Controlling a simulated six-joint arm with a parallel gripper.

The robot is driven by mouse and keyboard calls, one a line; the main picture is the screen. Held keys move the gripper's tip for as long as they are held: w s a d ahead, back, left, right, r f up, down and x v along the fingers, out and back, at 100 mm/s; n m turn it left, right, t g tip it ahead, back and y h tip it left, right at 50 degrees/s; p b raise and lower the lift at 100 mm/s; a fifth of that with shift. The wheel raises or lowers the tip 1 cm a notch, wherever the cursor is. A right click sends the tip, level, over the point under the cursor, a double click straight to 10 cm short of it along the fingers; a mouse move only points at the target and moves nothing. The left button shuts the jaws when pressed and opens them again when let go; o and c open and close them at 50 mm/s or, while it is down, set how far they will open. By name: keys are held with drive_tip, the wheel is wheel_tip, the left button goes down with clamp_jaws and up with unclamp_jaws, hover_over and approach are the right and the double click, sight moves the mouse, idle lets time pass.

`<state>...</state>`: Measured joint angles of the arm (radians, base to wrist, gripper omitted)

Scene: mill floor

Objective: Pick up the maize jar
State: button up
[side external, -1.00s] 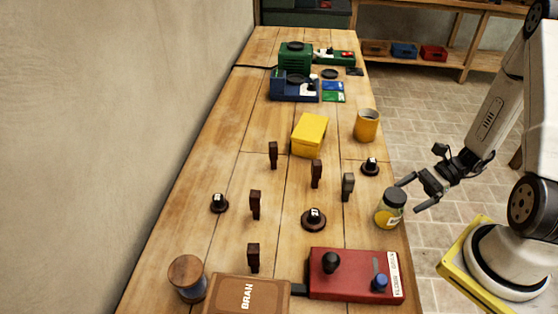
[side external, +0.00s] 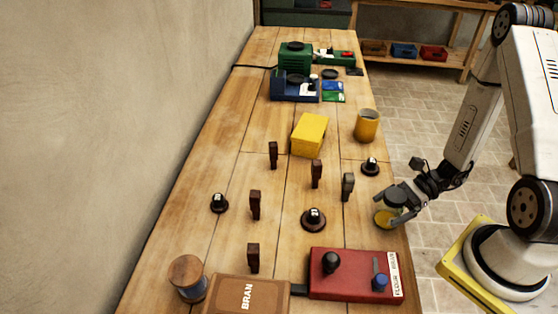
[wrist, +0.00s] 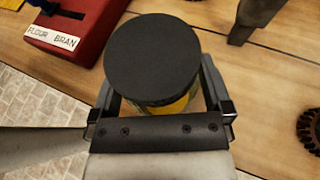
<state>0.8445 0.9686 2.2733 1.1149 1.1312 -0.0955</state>
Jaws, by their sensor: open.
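The maize jar (side external: 384,218) stands upright near the right edge of the wooden table, with yellow contents and a dark lid. In the wrist view its round black lid (wrist: 152,58) fills the upper middle, with a little yellow showing below it. My gripper (side external: 393,203) is at the jar from the right, with its open fingers on either side of it. In the wrist view my gripper (wrist: 160,105) has one finger to the left and one to the right of the jar. Whether the fingers touch the glass cannot be told.
A red box (side external: 350,275) with a "FLOUR BRAN" label lies near the jar. The table's right edge is close.

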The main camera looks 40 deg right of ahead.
idle(0.4)
drive_tip(key=c, duration=1.3)
drive_tip(key=shift+o, duration=0.2)
drive_tip(key=shift+r, duration=0.1)
drive_tip(key=shift+r, duration=4.9)
